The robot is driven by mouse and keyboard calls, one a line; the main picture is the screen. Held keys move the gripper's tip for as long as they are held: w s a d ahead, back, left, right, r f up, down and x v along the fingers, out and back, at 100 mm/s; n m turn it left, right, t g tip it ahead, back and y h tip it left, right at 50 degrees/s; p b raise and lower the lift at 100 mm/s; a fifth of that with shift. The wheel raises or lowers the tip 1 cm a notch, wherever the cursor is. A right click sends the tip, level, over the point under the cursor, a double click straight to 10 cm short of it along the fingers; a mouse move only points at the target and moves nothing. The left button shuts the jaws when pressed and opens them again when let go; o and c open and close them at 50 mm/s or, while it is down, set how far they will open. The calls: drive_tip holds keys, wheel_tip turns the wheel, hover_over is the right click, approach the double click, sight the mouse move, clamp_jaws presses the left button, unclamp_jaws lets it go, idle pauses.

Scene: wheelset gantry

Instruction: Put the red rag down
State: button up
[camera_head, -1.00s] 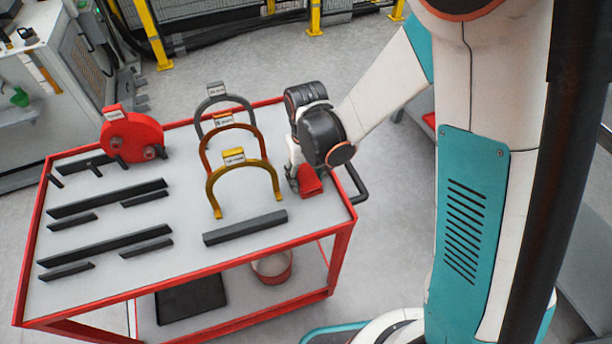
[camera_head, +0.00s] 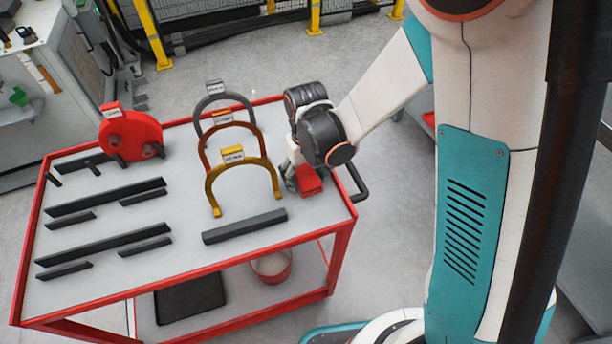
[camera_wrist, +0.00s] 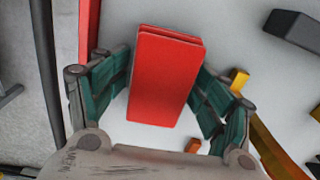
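The red rag (camera_head: 311,186) is a folded red block lying on the cart's grey top, near its right edge. In the wrist view the rag (camera_wrist: 165,80) lies between my gripper's two green-padded fingers. The gap on the right is narrow, and I cannot tell whether that finger touches. In the head view my wrist hides part of my gripper (camera_head: 303,181) and the rag's far side.
The red-framed cart (camera_head: 190,270) carries a yellow arch (camera_head: 243,163), orange and grey arches behind it, a red disc-shaped gauge (camera_head: 133,138) and several dark bars. A dark bar (camera_head: 245,226) lies left of the rag. A cart handle (camera_head: 356,182) stands close on the right.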

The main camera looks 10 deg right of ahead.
sight(307, 172)
wheel_tip(307, 172, up, 13)
drive_tip(key=p, duration=0.4)
idle(0.4)
drive_tip(key=s+d+r+m+t, duration=0.2)
drive_tip(key=d+r+t, duration=0.1)
drive_tip(key=d+r, duration=0.6)
drive_tip(key=s+d+r+m+t, duration=0.1)
drive_tip(key=s+d+r+t, duration=0.3)
drive_tip(key=s, duration=0.7)
drive_tip(key=shift+d+r, duration=0.35)
drive_tip(key=shift+d, duration=0.25)
drive_tip(key=shift+o, duration=0.5)
